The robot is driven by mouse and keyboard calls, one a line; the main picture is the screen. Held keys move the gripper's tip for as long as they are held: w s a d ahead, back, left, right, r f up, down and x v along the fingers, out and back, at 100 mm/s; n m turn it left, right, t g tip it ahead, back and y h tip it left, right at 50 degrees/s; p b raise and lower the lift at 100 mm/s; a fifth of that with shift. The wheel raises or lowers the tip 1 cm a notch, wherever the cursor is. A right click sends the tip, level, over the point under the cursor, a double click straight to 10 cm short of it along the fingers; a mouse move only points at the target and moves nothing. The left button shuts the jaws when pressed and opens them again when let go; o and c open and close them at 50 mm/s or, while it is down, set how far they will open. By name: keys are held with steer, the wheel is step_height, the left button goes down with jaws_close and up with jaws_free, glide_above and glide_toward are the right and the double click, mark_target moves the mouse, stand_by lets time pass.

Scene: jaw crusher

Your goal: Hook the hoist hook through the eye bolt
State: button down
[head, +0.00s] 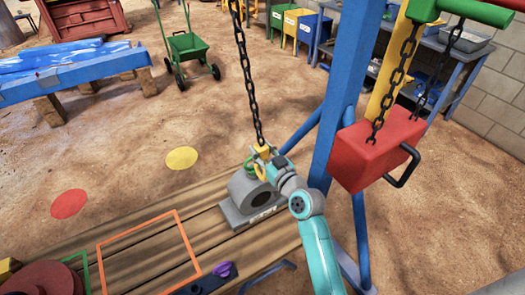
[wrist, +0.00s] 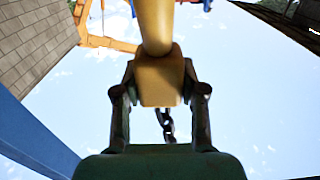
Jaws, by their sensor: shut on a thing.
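The yellow hoist hook (head: 261,171) hangs at the lower end of a dark chain (head: 247,75). My gripper (head: 264,153) is shut on the hook's yellow block, and in the wrist view the block (wrist: 160,80) sits between the two fingers. A green eye bolt (head: 249,166) stands on top of a grey bearing housing (head: 245,195). The hook is close beside the eye bolt, to its right in the head view. My gripper partly hides the hook, and I cannot tell whether its tip is in the ring.
The housing rests on a plank platform (head: 150,225). An orange frame (head: 150,245) and a purple knob (head: 222,269) lie at the front left.

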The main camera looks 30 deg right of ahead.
mark_target(258, 143)
steer(key=shift+w+f, duration=0.15)
steer(key=shift+w, duration=0.55)
steer(key=shift+w+f, duration=0.15)
steer(key=shift+w, duration=0.5)
steer(key=shift+w+r, duration=0.1)
steer(key=shift+r, duration=0.1)
steer(key=shift+w+r, duration=0.5)
steer(key=shift+r, duration=0.4)
steer(key=shift+w+r, duration=0.5)
steer(key=shift+r, duration=0.2)
